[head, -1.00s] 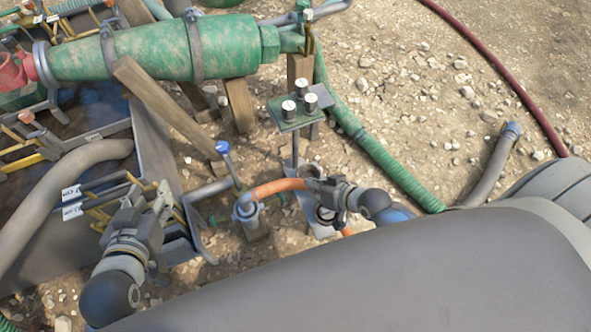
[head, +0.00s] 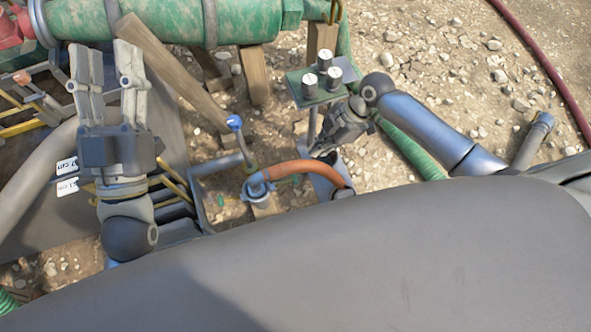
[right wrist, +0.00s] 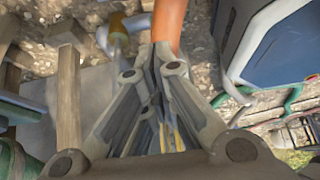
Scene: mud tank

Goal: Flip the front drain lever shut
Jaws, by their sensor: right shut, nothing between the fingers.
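A lever with a blue knob (head: 234,123) stands tilted beside the grey drain pipe fitting (head: 257,187) at the front of the tank. I cannot tell for sure that it is the front drain lever. Yellow handles (head: 172,180) show by the tank wall, partly behind my left arm. My left gripper (head: 104,52) points up the picture, its fingers apart and empty, left of the blue knob. My right gripper (head: 318,152) is shut and empty, right of the lever and above the orange hose, apart from the lever. Its closed fingers show in the right wrist view (right wrist: 158,55).
An orange hose (head: 306,168) arches from the pipe fitting. A green stand with white-topped knobs (head: 312,90) is close to my right gripper. A wooden brace (head: 165,65) slants above the lever. Stony ground (head: 430,70) lies open at right.

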